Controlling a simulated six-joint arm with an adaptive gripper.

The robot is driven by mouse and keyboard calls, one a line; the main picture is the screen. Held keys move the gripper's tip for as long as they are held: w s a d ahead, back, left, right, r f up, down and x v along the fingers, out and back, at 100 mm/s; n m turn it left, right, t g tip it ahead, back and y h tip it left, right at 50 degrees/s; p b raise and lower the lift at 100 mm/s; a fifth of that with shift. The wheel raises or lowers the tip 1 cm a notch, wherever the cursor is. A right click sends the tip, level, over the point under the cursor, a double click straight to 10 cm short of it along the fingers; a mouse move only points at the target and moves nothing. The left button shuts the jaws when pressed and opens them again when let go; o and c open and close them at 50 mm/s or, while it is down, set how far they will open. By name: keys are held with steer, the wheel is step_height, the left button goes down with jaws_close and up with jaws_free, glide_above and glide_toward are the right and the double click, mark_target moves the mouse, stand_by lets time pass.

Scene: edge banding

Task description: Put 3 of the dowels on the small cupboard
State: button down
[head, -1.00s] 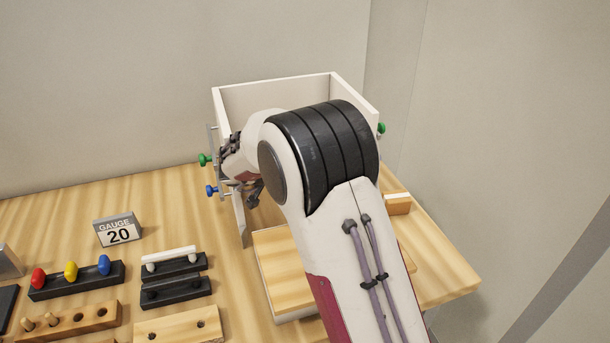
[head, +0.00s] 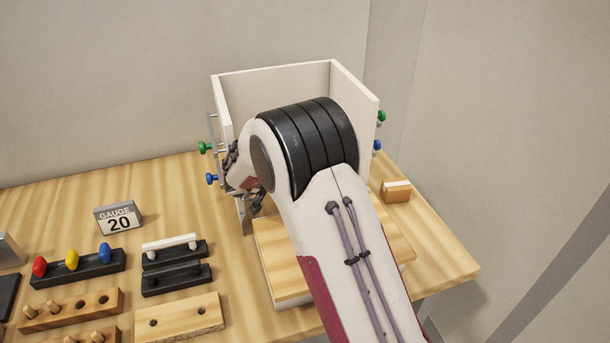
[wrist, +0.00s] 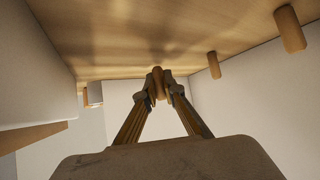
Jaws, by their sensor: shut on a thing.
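My gripper (wrist: 158,84) is shut on a wooden dowel (wrist: 158,78), seen in the wrist view with the fingertips close to a wooden surface. Two other dowels, one (wrist: 290,28) at the upper right and one (wrist: 214,65) nearer the middle, stick out from that surface. The small cupboard (head: 275,76) is white-walled and open at the top, at the back of the bench in the head view. My arm covers much of its front and hides the fingertips there. More dowels (head: 52,304) stand in a wooden rack (head: 75,314) at the lower left.
A gauge sign reading 20 (head: 118,219) stands left of the cupboard. Black holders (head: 177,280) and a drilled wooden board (head: 180,317) lie in front. Green and blue knobs (head: 205,148) project from the cupboard sides. A small white-topped block (head: 396,191) sits at the right.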

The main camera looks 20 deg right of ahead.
steer(key=shift+f, duration=0.4)
steer(key=shift+f, duration=0.65)
stand_by(0.7)
steer(key=c, duration=2.1)
jaws_free()
steer(key=shift+r, duration=5.05)
